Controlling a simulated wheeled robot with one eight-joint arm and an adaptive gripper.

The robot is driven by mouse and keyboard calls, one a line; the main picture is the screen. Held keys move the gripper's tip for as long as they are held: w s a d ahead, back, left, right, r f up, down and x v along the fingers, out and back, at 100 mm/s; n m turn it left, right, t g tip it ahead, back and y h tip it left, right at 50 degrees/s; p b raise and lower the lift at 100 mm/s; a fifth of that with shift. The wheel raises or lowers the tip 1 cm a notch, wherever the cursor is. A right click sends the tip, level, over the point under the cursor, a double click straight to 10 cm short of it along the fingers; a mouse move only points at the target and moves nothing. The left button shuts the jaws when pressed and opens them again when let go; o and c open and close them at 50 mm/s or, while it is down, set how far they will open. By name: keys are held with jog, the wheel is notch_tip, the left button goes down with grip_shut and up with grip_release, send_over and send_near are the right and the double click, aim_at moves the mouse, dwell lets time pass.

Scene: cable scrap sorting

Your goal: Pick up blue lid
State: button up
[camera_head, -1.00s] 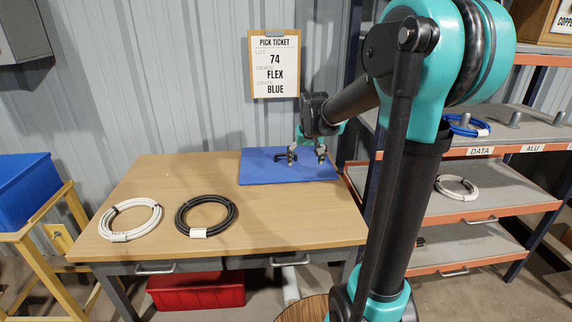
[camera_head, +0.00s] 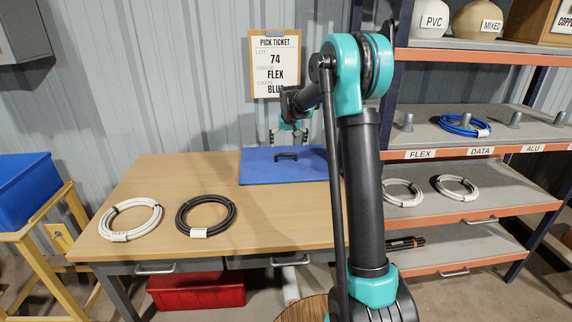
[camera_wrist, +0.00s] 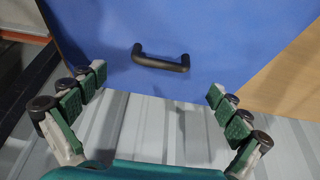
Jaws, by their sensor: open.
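The blue lid (camera_head: 262,171) lies flat on the back right of the wooden table, with a black handle (camera_head: 287,156) on its top. My gripper (camera_head: 287,134) is above the lid's back edge, apart from it, with its fingers spread and empty. In the wrist view the lid (camera_wrist: 225,45) fills the top of the picture. Its black handle (camera_wrist: 160,62) lies beyond and between the open fingertips of my gripper (camera_wrist: 160,85), not touched by them.
A white cable coil (camera_head: 131,238) and a black coil (camera_head: 206,233) lie at the table's left front. A blue crate (camera_head: 25,190) sits on a yellow stand at left, a red bin (camera_head: 197,291) below the table. A shelf (camera_head: 470,152) with several coils stands at right. The wall is close behind the lid.

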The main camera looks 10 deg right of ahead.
aim_at(286, 155)
jog(key=x, duration=0.4)
jog(key=shift+w+a+x, duration=0.1)
jog(key=shift+w+x, duration=0.05)
jog(key=shift+x, duration=1.15)
jog(key=shift+w+a+x, duration=0.1)
jog(key=shift+w+x, duration=0.05)
jog(key=shift+x, duration=1.15)
jog(key=shift+r, duration=0.1)
jog(key=c, duration=1.4)
jog(key=shift+r, duration=0.1)
